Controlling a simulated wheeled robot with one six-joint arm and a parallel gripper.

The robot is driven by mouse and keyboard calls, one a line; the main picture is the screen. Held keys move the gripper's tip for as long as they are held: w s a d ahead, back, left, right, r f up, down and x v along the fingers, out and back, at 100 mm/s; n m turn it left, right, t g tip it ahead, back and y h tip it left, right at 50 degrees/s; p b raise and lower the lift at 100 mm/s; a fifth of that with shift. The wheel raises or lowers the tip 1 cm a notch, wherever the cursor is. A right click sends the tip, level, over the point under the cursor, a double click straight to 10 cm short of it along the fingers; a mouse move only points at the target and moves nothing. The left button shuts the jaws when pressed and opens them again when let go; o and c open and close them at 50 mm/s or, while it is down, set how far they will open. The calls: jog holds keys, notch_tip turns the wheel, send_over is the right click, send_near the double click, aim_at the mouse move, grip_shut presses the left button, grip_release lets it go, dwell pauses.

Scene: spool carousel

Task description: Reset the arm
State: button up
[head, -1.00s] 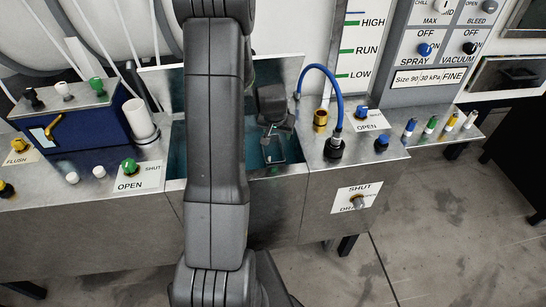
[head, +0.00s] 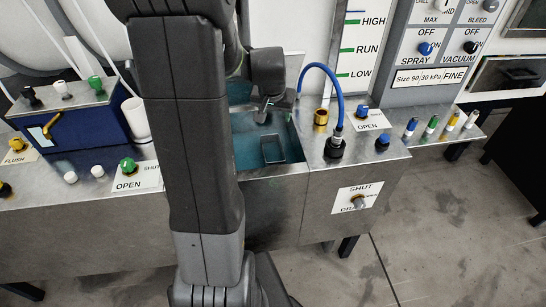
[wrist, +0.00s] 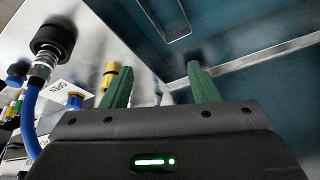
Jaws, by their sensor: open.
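My gripper (head: 264,108) hangs over the teal-lined basin in the head view, small and partly dark. In the wrist view my gripper (wrist: 158,80) shows two green fingers spread apart, with nothing between them. The fingers point toward the basin's rim and wall. The basin (head: 245,190) is a metal trough, partly hidden behind my arm. A dark rectangular frame (head: 273,149) lies in the basin, below and apart from my gripper.
A blue hose (head: 334,90) arches from a black fitting (head: 334,148) right of the basin, near a brass fitting (head: 320,119). A blue box (head: 85,125) with knobs and a white cylinder (head: 135,118) stand at left. Open floor lies at right.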

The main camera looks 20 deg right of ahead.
jog(key=p+x, duration=0.2)
jog(key=x, duration=1)
jog(key=shift+w+f, duration=0.25)
jog(key=shift+w, duration=0.05)
jog(key=shift+d, duration=0.15)
